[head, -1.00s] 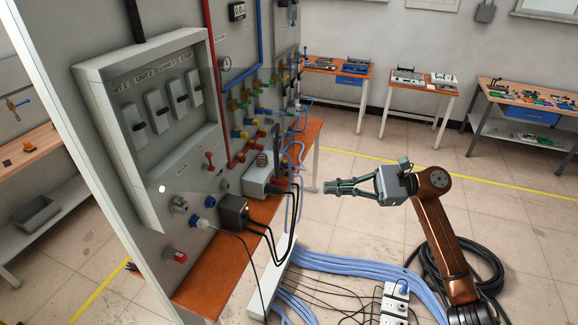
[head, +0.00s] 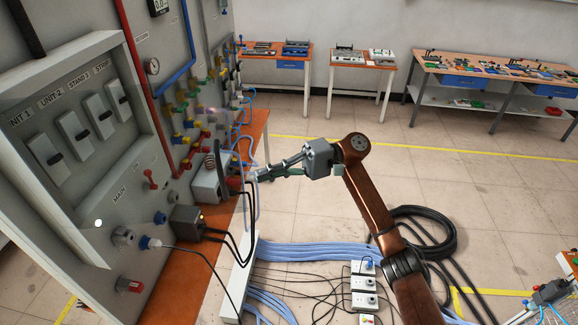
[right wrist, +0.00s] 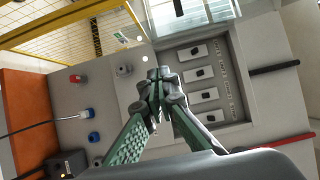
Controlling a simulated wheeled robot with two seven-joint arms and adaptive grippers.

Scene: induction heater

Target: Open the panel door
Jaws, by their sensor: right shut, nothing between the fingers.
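The grey panel box (head: 80,55) is on the left in the head view, with several white switches (head: 75,130) inside. Its door looks clear, and I cannot tell its exact position. A small white round spot, perhaps a knob (head: 98,223), shows at the box's lower edge; a similar one shows in the right wrist view (right wrist: 123,70). My right gripper (head: 255,174) is shut and empty, to the right of the box in the head view. In the right wrist view its fingertips (right wrist: 155,75) show in front of the panel. My left gripper is not in view.
Below the box are a red button (head: 130,286), a blue plug (head: 148,243) and a black adapter (head: 187,222) with cables. An orange bench (head: 180,275) runs along the board. Blue hoses (head: 320,255) and power sockets (head: 363,283) lie on the floor. Work tables (head: 490,65) stand behind.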

